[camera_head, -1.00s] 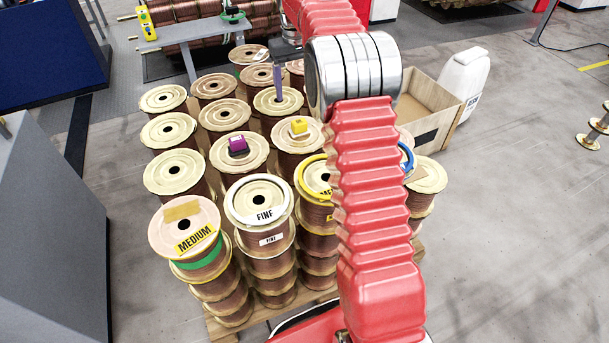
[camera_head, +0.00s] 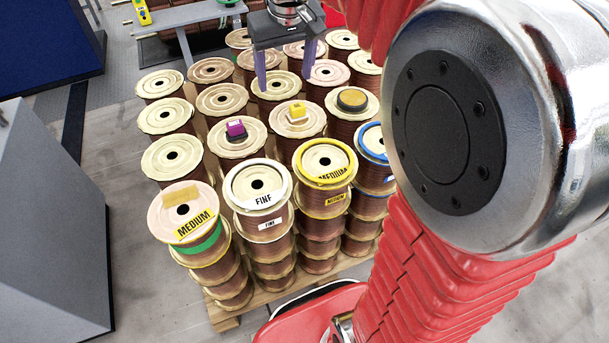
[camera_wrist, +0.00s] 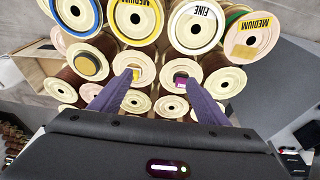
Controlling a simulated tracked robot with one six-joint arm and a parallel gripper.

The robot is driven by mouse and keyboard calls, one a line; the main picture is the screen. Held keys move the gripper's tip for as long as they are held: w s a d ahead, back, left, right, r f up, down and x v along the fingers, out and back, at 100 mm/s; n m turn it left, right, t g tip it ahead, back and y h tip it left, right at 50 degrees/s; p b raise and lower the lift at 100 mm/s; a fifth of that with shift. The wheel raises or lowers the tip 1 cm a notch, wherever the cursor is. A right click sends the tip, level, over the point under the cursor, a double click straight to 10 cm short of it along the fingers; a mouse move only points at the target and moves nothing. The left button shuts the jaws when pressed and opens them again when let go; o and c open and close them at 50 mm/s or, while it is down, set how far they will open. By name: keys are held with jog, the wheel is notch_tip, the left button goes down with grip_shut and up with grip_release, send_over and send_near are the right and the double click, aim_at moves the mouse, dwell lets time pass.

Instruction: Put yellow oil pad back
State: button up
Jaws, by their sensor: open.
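The yellow oil pad (camera_head: 296,113), a small yellow block with a pale part, lies on top of a copper-wire spool in the head view. In the wrist view the yellow pad (camera_wrist: 136,76) is partly hidden behind the left fingertip. My gripper (camera_head: 285,80) is open and empty. It hangs above the spools, behind the yellow pad in the head view. In the wrist view its fingers (camera_wrist: 157,79) point toward the spool tops, with the yellow pad near one tip and a purple block near the other.
A purple block (camera_head: 236,130) lies on the spool to the left. A dark round tin with a tan top (camera_head: 352,98) sits on a spool to the right. Spools labelled MEDIUM (camera_head: 184,214) and FINE (camera_head: 258,187) stand in the front row. A grey cabinet (camera_head: 50,230) stands at left.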

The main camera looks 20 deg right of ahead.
jog(key=s+a+f+t, duration=0.1)
jog(key=s+a+f, duration=0.1)
jog(key=s, duration=0.9)
jog(key=s+a+f+t, duration=0.1)
jog(key=s+a+f, duration=0.2)
jog(key=s, duration=0.8)
jog(key=shift+s+a+f+t, duration=0.25)
jog(key=shift+s+f+t, duration=0.05)
jog(key=shift+f, duration=0.35)
